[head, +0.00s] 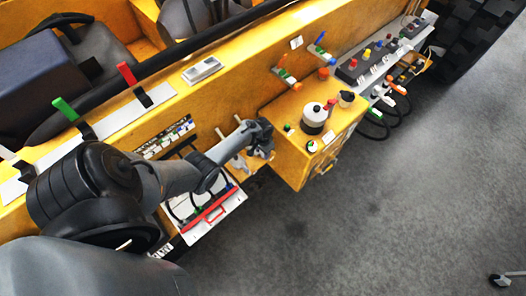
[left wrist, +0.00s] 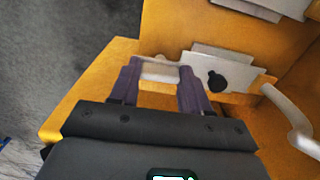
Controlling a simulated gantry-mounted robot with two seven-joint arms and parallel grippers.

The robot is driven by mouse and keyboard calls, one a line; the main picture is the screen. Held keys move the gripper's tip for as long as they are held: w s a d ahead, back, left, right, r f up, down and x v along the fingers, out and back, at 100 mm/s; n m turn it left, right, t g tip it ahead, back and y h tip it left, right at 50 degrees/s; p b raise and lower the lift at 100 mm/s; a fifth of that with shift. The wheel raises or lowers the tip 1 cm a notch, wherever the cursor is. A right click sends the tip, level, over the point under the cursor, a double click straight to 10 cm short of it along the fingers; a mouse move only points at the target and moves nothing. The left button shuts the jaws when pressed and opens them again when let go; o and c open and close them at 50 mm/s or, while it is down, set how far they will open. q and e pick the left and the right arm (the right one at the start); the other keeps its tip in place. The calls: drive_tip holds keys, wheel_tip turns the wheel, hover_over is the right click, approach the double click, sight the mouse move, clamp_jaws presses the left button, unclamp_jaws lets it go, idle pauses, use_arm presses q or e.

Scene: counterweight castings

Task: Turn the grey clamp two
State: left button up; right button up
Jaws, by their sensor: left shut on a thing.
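My left gripper (head: 263,150) reaches in from the left to the yellow machine side, just left of the yellow box. In the left wrist view its two dark fingers (left wrist: 160,74) are shut on a pale grey piece (left wrist: 159,68), which I take to be a grey clamp. The grip hides most of it, and I cannot read a number on it. Another grey clamp handle (head: 238,163) stands to the left of the gripper in the head view. A grey bent handle also shows at the right of the left wrist view (left wrist: 288,112). My right gripper is not in view.
The yellow box (head: 290,160) carries a white-and-black container (head: 314,118) and small knobs. A white panel with a red handle (head: 210,215) lies below my left arm. A panel with coloured buttons (head: 365,65) is farther right. The grey floor (head: 400,200) is mostly clear.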

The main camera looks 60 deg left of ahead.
use_arm(q)
drive_tip(key=o, duration=1.1)
drive_tip(key=shift+c, duration=0.2)
drive_tip(key=shift+r, duration=0.5)
wheel_tip(320, 180, up, 10)
drive_tip(key=p, duration=0.2)
drive_tip(key=shift+f, duration=0.15)
